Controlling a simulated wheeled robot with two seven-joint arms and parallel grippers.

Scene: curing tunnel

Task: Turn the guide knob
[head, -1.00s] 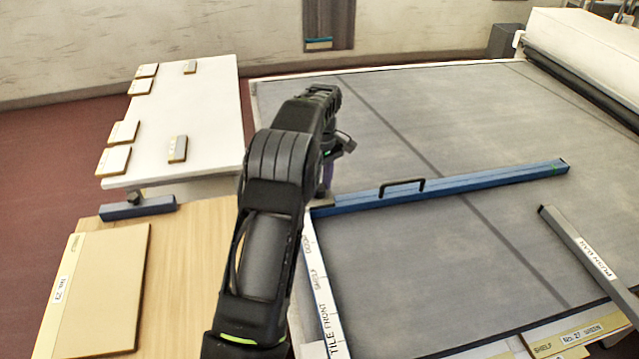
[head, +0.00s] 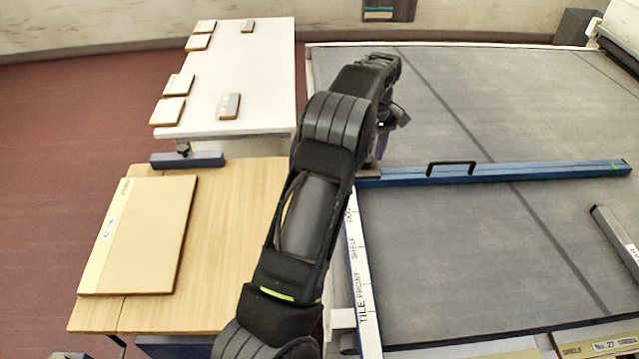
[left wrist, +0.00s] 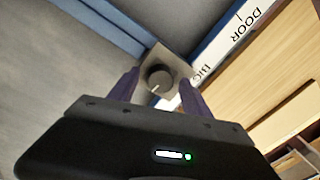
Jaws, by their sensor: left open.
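The guide knob (left wrist: 158,77) is a round grey knob with a pale pointer line, on a beige square plate (left wrist: 165,55) in the left wrist view. The plate sits at the corner of the blue guide bar and a white lettered strip. My left gripper (left wrist: 158,90) is open, one purple finger on each side of the knob; I cannot tell whether they touch it. In the head view my left gripper (head: 378,155) points down at the left end of the blue bar (head: 540,172), and my arm hides the knob. My right gripper is not in view.
The blue bar carries a black handle (head: 451,167) and lies across the grey belt (head: 470,240). The white strip (head: 360,270) runs toward me. A wooden table (head: 225,240) with a tan board (head: 150,235) and a white table (head: 260,70) with several small tiles stand left.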

